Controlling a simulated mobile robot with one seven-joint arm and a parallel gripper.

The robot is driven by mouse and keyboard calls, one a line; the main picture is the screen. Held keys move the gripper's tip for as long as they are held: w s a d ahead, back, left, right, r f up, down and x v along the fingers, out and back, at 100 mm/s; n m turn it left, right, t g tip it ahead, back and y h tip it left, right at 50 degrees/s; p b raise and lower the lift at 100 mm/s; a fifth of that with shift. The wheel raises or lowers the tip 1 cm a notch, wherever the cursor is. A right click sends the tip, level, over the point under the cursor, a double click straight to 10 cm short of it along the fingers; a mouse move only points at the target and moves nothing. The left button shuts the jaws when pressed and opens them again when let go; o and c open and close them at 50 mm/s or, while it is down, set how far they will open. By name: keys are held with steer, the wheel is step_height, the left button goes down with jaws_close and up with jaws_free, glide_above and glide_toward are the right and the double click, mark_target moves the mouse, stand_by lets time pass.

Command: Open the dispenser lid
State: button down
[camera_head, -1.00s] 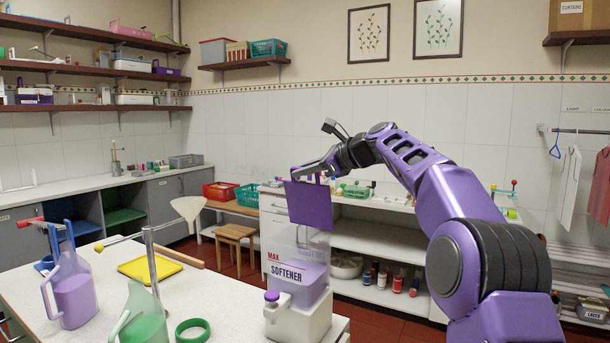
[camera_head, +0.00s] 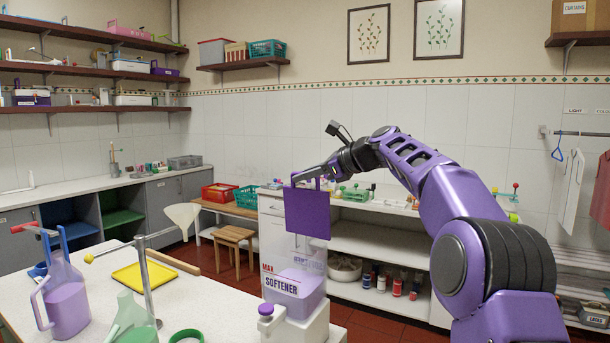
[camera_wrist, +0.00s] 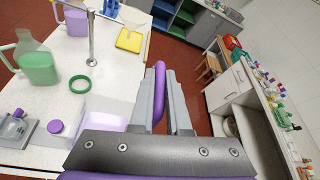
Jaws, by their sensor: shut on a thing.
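The softener dispenser (camera_head: 300,318) stands at the near right end of the white table. It has a clear tank with purple liquid, a SOFTENER label and a purple knob (camera_head: 266,309) at its front. Its purple lid (camera_head: 307,213) stands raised and roughly upright above the tank. My gripper (camera_head: 300,180) is at the lid's top edge, shut on the lid's purple handle. In the wrist view, the purple handle (camera_wrist: 159,95) lies between the two grey fingers (camera_wrist: 168,76). The lid's hinge is not clear.
A purple-filled jug (camera_head: 67,300), a green-filled jug (camera_head: 137,325), a green ring (camera_head: 187,337), a metal post (camera_head: 145,275) and a yellow tray (camera_head: 145,276) are on the table. A white shelf unit (camera_head: 375,245) stands behind the dispenser. Air around the lid looks clear.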

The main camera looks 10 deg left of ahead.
steer(key=c, duration=0.9)
jaws_free()
steer(key=shift+d, duration=0.1)
steer(key=v, duration=1.7)
steer(key=shift+d+r+b, duration=0.1)
steer(key=shift+r+b, duration=0.05)
steer(key=shift+b, duration=0.2)
